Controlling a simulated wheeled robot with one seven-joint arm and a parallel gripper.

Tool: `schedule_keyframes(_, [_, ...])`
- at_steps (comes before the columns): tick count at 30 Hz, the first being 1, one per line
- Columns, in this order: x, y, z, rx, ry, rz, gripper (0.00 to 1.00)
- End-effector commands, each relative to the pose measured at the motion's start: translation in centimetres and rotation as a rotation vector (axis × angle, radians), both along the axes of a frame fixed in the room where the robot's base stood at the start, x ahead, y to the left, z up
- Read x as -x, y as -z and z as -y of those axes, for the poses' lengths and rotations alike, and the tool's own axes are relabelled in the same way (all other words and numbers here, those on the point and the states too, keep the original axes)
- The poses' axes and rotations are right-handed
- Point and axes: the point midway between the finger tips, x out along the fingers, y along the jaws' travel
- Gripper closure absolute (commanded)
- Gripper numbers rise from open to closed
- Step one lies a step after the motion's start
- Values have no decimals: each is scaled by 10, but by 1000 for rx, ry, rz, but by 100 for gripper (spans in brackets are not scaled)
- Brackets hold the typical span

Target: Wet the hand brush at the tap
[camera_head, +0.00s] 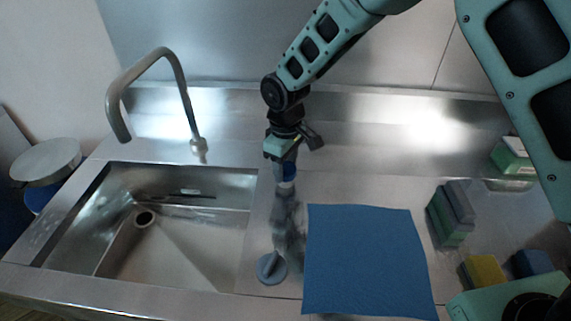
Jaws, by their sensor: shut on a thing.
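My gripper (287,163) is shut on a small blue and white thing, which looks like the hand brush (287,183). Its upper part is hidden by the gripper. It hangs over the steel counter, just right of the sink basin (185,250), and its reflection shows below it. The tap (172,56) is a grey curved pipe left of my gripper. Its spout end points down over the left part of the basin. I see no clear sign of running water. A grey round knob (271,268) is on the counter right of the basin.
A blue mat (365,260) lies flat on the counter. Right of it stand grey and green blocks (450,215), a yellow block (485,270), a blue block (532,263) and a green and white block (513,158). A round lidded container (46,160) stands at far left.

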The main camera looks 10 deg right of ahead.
Motion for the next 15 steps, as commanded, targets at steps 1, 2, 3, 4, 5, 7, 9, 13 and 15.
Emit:
schedule_keyframes(1, [0, -1, 0, -1, -34, 1, 73])
schedule_keyframes(2, [0, -1, 0, -1, -58, 1, 73])
schedule_keyframes(3, [-1, -1, 0, -1, -91, 1, 73])
schedule_keyframes(4, [-1, -1, 0, -1, -116, 1, 73])
schedule_keyframes(5, [-1, -1, 0, -1, -142, 1, 73])
schedule_keyframes(7, [-1, -1, 0, -2, -201, 0, 73])
schedule_keyframes(9, [-1, -1, 0, -1, -259, 1, 73])
schedule_keyframes(13, [-1, -1, 0, -2, -358, 1, 73])
schedule_keyframes(15, [-1, -2, 0, -1, -405, 2, 73])
